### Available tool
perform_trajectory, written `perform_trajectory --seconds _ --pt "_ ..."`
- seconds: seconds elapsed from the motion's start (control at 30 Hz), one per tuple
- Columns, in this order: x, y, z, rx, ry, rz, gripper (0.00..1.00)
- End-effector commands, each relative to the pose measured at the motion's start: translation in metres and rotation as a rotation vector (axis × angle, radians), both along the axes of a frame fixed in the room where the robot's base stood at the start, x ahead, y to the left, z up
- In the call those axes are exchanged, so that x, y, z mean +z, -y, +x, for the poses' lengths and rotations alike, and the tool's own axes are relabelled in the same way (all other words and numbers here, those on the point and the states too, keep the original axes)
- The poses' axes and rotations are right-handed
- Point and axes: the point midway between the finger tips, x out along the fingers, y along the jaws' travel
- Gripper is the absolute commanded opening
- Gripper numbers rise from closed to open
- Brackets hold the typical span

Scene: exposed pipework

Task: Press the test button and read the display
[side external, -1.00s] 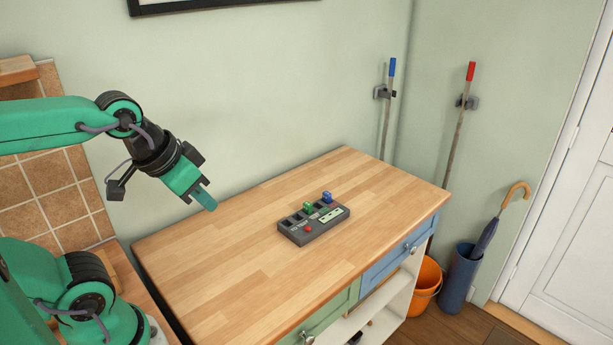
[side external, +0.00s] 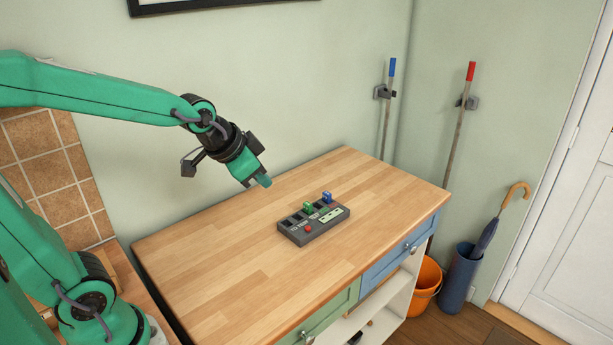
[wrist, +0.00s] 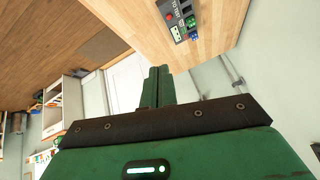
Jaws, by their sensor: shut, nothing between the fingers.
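A dark grey test box (side external: 300,238) lies on the wooden worktop. On its top are a red button (side external: 308,228), a pale green display strip (side external: 332,214), a green block (side external: 307,207) and a blue block (side external: 327,197) standing in dark slots. The display is too small to read. My gripper (side external: 264,182) is shut and empty, above the worktop, up and to the left of the box, apart from it. In the wrist view the closed fingers (wrist: 156,86) point up toward the box (wrist: 178,20), which is partly cut off by the top edge.
The worktop (side external: 220,265) is bare around the box. An orange bucket (side external: 425,285) and a blue umbrella stand (side external: 461,280) stand on the floor to its right. Two poles (side external: 388,105) hang on the wall behind.

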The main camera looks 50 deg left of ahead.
Motion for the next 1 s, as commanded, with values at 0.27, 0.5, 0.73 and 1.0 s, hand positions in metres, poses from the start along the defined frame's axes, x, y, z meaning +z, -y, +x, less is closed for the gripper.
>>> perform_trajectory --seconds 0.27,0.5,0.73,1.0 --pt "-0.023 -0.010 0.046 -0.075 0.035 0.071 0.00" --pt "-0.047 -0.020 0.082 -0.138 0.069 0.137 0.00" --pt "-0.075 -0.030 0.114 -0.196 0.099 0.204 0.00" --pt "-0.108 -0.041 0.144 -0.259 0.132 0.282 0.00"
